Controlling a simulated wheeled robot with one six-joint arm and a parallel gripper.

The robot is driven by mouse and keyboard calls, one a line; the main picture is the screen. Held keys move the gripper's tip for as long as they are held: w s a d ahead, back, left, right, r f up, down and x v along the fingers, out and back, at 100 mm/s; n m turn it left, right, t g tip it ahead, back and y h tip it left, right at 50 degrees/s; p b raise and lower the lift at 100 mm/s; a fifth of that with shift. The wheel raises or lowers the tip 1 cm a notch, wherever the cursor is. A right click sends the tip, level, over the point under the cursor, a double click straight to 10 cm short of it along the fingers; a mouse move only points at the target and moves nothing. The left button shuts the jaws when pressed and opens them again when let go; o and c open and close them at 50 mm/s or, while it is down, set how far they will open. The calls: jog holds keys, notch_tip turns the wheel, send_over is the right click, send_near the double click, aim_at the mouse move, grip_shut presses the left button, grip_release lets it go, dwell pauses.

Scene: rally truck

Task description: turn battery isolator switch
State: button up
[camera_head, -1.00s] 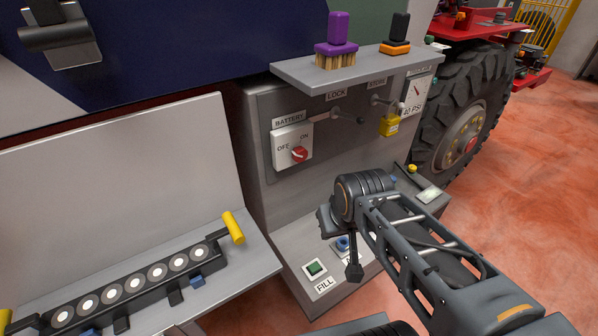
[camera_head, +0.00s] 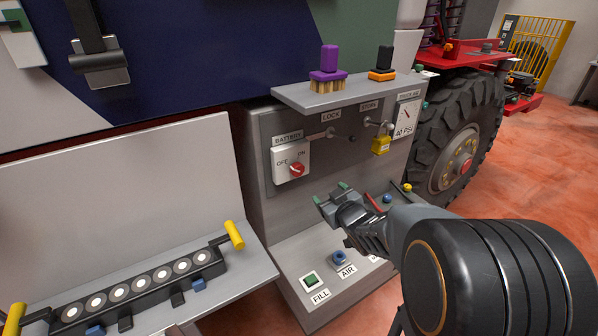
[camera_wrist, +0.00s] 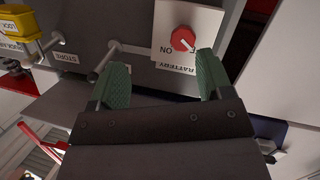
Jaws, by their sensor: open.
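The battery isolator switch is a red knob (camera_head: 297,169) on a white plate (camera_head: 284,158) marked OFF and ON, under a BATTERY label on the grey panel. Its pointer direction is too small to tell. My gripper (camera_head: 332,196) is open and empty, below and right of the knob, apart from it. In the wrist view the red knob (camera_wrist: 183,39) lies beyond the green fingertips of my gripper (camera_wrist: 160,82), nearer the right finger. The plate appears upside down there.
A lever (camera_head: 320,135) under LOCK sits right of the switch, and a yellow padlock (camera_head: 381,145) hangs farther right. A shelf (camera_head: 345,92) with two brushes juts out above. FILL (camera_head: 310,281) and AIR (camera_head: 339,257) fittings sit below.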

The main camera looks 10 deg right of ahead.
aim_at(299, 173)
jog(key=w+a+y+p, duration=0.1)
jog(key=w+a, duration=0.1)
jog(key=w, duration=0.2)
jog(key=w+a+n+t+y+p, duration=0.1)
jog(key=w+a, duration=0.1)
jog(key=w, duration=0.2)
jog(key=w+a+n+y+p, duration=0.1)
jog(key=w+y, duration=0.1)
jog(key=w, duration=0.3)
jog(key=shift+a+t+p, duration=0.3)
jog(key=shift+a+t, duration=0.1)
jog(key=c, duration=0.9)
